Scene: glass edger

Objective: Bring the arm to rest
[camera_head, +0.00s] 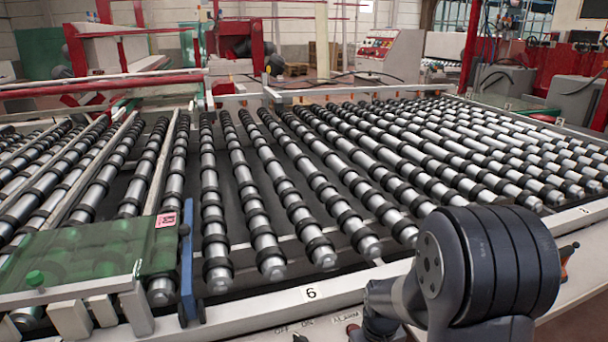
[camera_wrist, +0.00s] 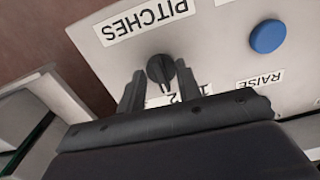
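My arm (camera_head: 490,262) is bent at the lower right of the head view, over the front edge of the roller table (camera_head: 440,252). My gripper does not show clearly there. In the wrist view my gripper (camera_wrist: 159,68) is open, with its two dark fingers apart. A black rotary knob (camera_wrist: 160,70) on a pale control panel (camera_wrist: 120,50) shows between the fingertips, with visible gaps beside it. I cannot tell whether a finger touches it. The knob stands below a label reading PITCHES, upside down in view; a "2" shows beside the right finger.
A blue round button (camera_wrist: 267,38) sits to the right on the panel, near a RAISE label. In the head view a green clear guard (camera_head: 85,250) and a blue bracket (camera_head: 187,262) stand at left. A grey console (camera_head: 390,52) stands behind the rollers.

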